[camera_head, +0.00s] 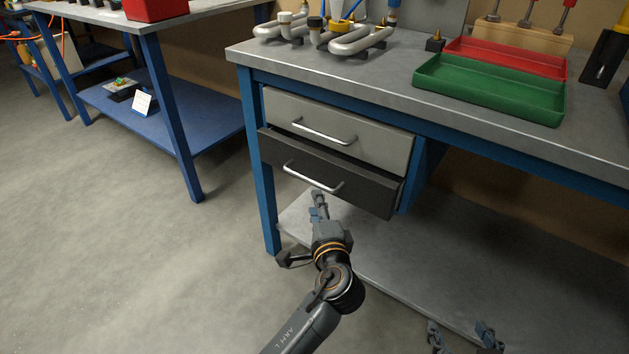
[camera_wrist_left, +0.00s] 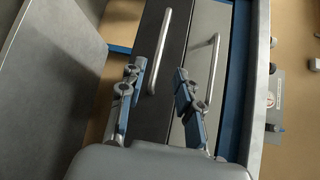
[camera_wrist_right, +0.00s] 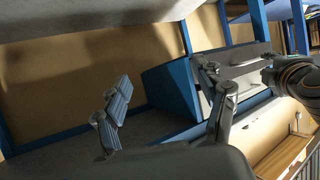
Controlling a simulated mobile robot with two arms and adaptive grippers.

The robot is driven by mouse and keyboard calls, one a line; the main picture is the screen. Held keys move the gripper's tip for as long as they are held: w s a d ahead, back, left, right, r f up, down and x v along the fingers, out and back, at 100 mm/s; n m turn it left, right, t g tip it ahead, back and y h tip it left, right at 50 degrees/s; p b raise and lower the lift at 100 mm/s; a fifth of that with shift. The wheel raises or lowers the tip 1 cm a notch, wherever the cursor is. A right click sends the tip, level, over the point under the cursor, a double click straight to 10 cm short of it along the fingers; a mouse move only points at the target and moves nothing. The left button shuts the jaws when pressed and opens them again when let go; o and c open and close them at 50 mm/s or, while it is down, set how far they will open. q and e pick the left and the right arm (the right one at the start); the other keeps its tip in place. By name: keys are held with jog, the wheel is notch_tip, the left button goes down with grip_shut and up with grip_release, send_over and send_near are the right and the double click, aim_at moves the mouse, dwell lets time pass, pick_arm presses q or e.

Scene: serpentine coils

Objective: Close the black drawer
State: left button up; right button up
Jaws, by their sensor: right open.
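The black drawer (camera_head: 365,185) is the lower of two drawers under the workbench. It stands partly pulled out, its front ahead of the grey drawer above, and a dark gap shows along its top. It carries a silver bar handle (camera_head: 312,178), also visible in the left wrist view (camera_wrist_left: 160,50). My left gripper (camera_head: 318,196) is just in front of and below this handle. In the left wrist view its fingers (camera_wrist_left: 158,88) are apart with nothing clearly between them. My right gripper (camera_head: 462,335) is open and empty at the bottom edge, right of the left arm.
The grey drawer (camera_head: 375,140) above looks shut. The workbench top (camera_head: 400,80) holds a green tray (camera_head: 490,88), a red tray (camera_head: 510,57) and metal coils (camera_head: 350,40). A lower shelf (camera_head: 400,270) lies beneath the drawers. Open floor (camera_head: 120,260) spreads to the left.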

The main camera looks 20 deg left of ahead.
aim_at(310, 182)
pick_arm(q)
jog(key=shift+b+x, duration=1.25)
jog(key=shift+x, duration=4.4)
pick_arm(e)
jog(key=w+a+r+t+y, duration=0.2)
jog(key=r+t, duration=0.5)
jog(key=r, duration=0.4)
jog(key=shift+w+a+r, duration=0.2)
jog(key=shift+w, duration=0.45)
pick_arm(q)
jog(key=shift+c, duration=0.2)
grip_shut()
